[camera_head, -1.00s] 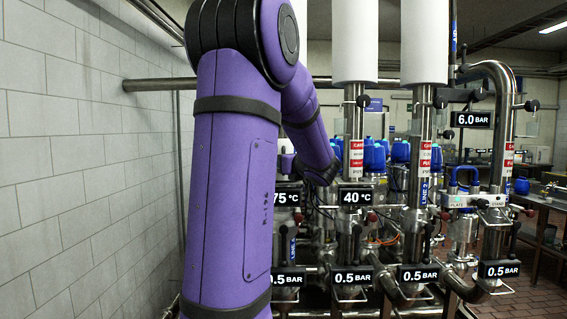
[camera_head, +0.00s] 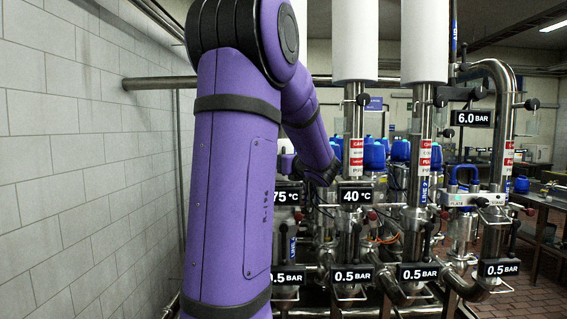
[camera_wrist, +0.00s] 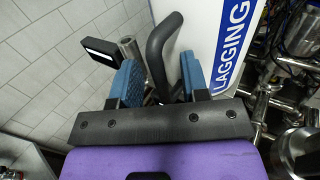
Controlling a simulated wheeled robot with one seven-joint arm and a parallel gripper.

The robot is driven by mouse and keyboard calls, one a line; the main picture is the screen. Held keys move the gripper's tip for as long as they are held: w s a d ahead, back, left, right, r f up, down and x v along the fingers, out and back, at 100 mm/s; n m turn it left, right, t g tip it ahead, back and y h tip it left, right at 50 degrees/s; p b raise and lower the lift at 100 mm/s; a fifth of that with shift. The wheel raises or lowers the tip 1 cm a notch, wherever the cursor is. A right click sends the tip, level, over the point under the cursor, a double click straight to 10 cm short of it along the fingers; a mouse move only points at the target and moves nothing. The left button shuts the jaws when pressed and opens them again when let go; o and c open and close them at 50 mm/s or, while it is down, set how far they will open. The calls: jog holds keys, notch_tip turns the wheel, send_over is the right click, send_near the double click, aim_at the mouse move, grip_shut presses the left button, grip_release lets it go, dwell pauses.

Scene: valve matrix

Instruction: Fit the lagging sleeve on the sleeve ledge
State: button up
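In the wrist view, a white body with a blue band lettered LAGGING (camera_wrist: 218,50) stands just beyond my gripper (camera_wrist: 162,82); it looks like the lagging sleeve. A dark curved handle (camera_wrist: 156,48) beside it reaches down between my two blue fingers. The fingers stand apart with a visible gap, and I see no firm grip on the handle. Where the handle meets the white body is partly hidden. In the head view my gripper is hidden behind my own arm. I cannot make out the sleeve ledge for certain in either view.
Two white cylinders (camera_head: 355,40) (camera_head: 425,42) surround the upper pipes in the head view. Below are steel valve pipes with several display plates, such as the 40 °C plate (camera_head: 356,196). A tiled wall (camera_head: 85,170) closes off the left. Pipework crowds the wrist view's right (camera_wrist: 290,100).

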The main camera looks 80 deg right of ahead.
jog(key=v, duration=1.1)
jog(key=shift+w, duration=0.15)
